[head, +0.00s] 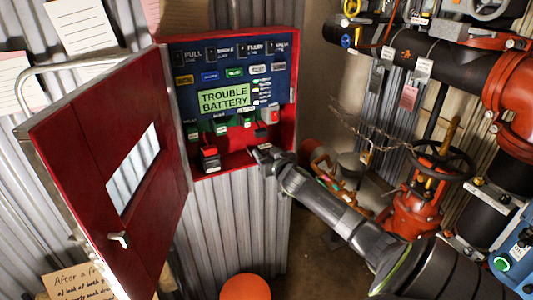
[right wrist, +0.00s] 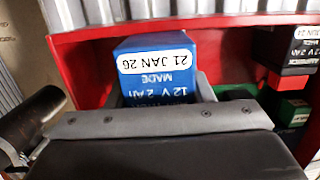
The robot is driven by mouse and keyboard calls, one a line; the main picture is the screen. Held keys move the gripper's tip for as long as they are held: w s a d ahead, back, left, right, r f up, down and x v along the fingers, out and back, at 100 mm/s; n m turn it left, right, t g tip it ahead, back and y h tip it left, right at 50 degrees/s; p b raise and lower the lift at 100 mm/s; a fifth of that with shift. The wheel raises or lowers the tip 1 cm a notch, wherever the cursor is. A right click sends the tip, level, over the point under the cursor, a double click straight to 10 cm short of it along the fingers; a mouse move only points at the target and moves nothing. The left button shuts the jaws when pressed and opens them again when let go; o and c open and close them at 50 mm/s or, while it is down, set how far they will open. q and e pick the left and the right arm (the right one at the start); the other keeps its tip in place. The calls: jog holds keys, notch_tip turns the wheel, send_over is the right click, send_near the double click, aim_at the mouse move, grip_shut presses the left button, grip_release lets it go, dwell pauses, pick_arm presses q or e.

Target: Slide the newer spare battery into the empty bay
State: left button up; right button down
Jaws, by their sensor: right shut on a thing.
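In the right wrist view a blue battery (right wrist: 155,65) shows upside down. Its white label reads "21 JAN 26", with "12 V 2 Ah" below. My right gripper (head: 262,154) is shut on it, at the lower right of the open red cabinet (head: 296,100). Grey jaw parts show on either side of the battery in the wrist view. In the head view I cannot make out the battery at the gripper. A black battery (right wrist: 288,50), also marked 12 V 2 Ah, stands apart at the right of the wrist view. I cannot tell which bay is empty. My left gripper is not in view.
The red cabinet door (head: 85,140) stands open at the left. A dark battery-like block (head: 210,158) sits low at the cabinet's left. The panel display (head: 224,99) reads "TROUBLE BATTERY". Red valves and pipes (head: 425,200) crowd the right. An orange round object (head: 245,287) is below.

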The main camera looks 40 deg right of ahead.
aim_at(255, 140)
jog(key=shift+d+f, duration=0.1)
jog(key=shift+f, duration=0.1)
jog(key=shift+w+d, duration=0.25)
jog(key=shift+w, duration=0.15)
dwell(0.3)
jog(key=shift+r+b+x, duration=0.2)
jog(key=shift+x, duration=1.3)
jog(key=shift+r+b+x, duration=0.15)
jog(key=shift+b+x, duration=0.05)
jog(key=shift+x, duration=1.25)
jog(key=c, duration=1)
grip_release()
jog(key=shift+w, duration=0.1)
jog(key=o, duration=0.4)
jog(key=shift+w+f, duration=0.1)
jog(key=shift+w, duration=0.05)
jog(key=shift+s, duration=0.25)
jog(key=b+v, duration=0.2)
jog(key=v, duration=1.5)
jog(key=shift+r+b, duration=0.25)
jog(key=shift+b, duration=0.05)
